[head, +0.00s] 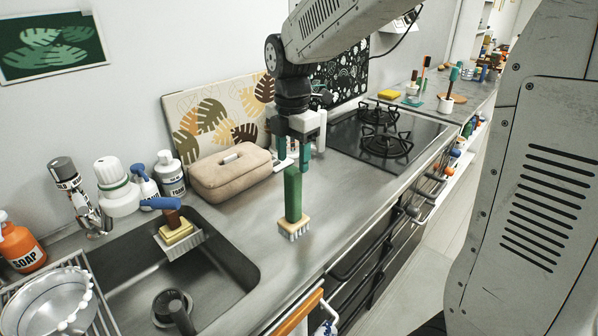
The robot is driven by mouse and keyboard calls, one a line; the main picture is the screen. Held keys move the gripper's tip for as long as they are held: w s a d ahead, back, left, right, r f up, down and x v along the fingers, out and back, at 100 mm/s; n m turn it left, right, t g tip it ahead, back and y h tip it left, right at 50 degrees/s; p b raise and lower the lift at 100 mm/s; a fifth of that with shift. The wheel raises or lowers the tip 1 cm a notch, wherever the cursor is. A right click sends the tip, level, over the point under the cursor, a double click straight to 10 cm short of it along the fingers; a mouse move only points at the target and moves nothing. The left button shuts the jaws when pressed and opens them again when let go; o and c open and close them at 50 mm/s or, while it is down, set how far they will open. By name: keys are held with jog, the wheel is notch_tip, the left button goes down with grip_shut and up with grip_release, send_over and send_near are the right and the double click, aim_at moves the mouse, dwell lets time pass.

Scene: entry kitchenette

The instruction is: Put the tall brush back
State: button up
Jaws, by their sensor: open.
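A tall brush with a green block handle (293,195) stands upright on its pale bristles on the grey counter (240,222), right of the sink. My gripper (302,150) hangs fingers down, above and behind the green brush in the picture. It is open and apart from the brush. A small teal upright thing shows by the fingers; I cannot tell what it is. Further brushes stand in holders (446,103) at the far right end of the counter.
A beige padded case (231,172) lies by the wall, left of my gripper. The sink (220,262), a metal bowl (45,305) and several bottles (171,173) are at left. A hob (388,135) lies behind right. Counter around the green brush is clear.

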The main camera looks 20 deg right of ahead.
jog(key=shift+s+r, duration=0.15)
jog(key=shift+r, duration=0.15)
jog(key=s+d+r+m, duration=0.1)
jog(key=s+r+m, duration=0.1)
jog(key=s+m, duration=0.5)
jog(key=s+d+r+m+t, duration=0.1)
jog(key=s+r+m, duration=0.1)
jog(key=s+m, duration=0.5)
jog(key=s, duration=0.4)
jog(key=shift+s+d+m, duration=0.2)
jog(key=shift+d+m, duration=0.1)
jog(key=shift+m, duration=0.1)
jog(key=s+m, duration=0.2)
jog(key=s+f+m, duration=0.1)
jog(key=s+m, duration=0.2)
jog(key=s+f+m, duration=0.1)
jog(key=s+m, duration=0.1)
jog(key=shift+s+d, duration=0.25)
jog(key=shift+s, duration=0.15)
jog(key=shift+c, duration=0.2)
